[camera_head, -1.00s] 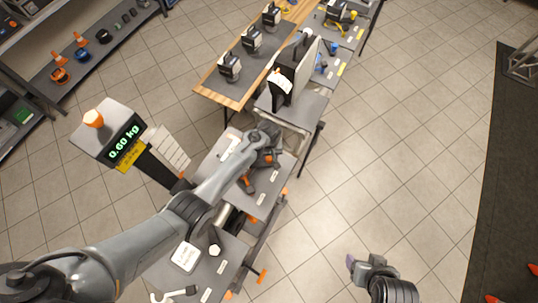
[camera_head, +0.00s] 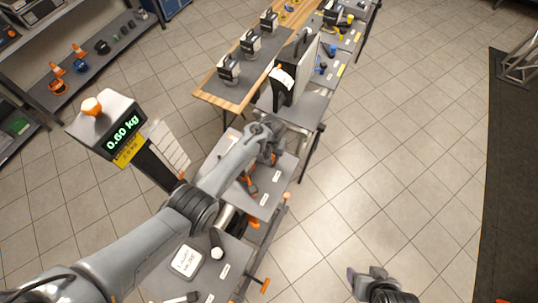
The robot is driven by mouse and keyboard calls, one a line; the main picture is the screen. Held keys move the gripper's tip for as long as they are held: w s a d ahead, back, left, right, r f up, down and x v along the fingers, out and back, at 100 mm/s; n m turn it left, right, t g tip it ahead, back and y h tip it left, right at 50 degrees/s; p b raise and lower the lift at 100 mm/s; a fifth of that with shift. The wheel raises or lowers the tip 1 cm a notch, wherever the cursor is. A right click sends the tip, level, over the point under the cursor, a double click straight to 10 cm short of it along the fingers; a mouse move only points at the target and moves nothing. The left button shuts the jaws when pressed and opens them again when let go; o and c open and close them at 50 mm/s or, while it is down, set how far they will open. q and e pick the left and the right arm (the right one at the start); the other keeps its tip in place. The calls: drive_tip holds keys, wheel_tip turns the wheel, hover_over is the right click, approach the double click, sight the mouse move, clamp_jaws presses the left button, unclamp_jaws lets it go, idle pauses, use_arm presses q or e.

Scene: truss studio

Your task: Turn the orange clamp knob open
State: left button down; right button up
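Several small orange parts show along the grey work table. One is an orange knob (camera_head: 286,196) at the table's right edge, and another is an orange handle (camera_head: 265,285) lower down. I cannot tell which is the clamp knob. My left gripper (camera_head: 269,148) is over the grey table top (camera_head: 268,202), close to dark and orange parts. My own arm hides much of it, so its fingers and any contact are unclear. My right gripper (camera_head: 352,278) is low over the floor, away from the table. Its fingers are too small to read.
A scale display (camera_head: 122,138) reading 0.60 kg, with an orange item (camera_head: 92,106) on top, stands left of the table. A white square pad (camera_head: 187,262) lies at the near end. A wooden bench (camera_head: 213,93) is beyond. Floor to the right is clear.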

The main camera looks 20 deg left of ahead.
use_arm(q)
drive_tip(key=shift+m, duration=0.3)
drive_tip(key=c, duration=0.7)
unclamp_jaws()
drive_tip(key=shift+o, duration=0.2)
wheel_tip(320, 180, up, 11)
drive_tip(key=p, duration=0.1)
drive_tip(key=shift+f, duration=0.1)
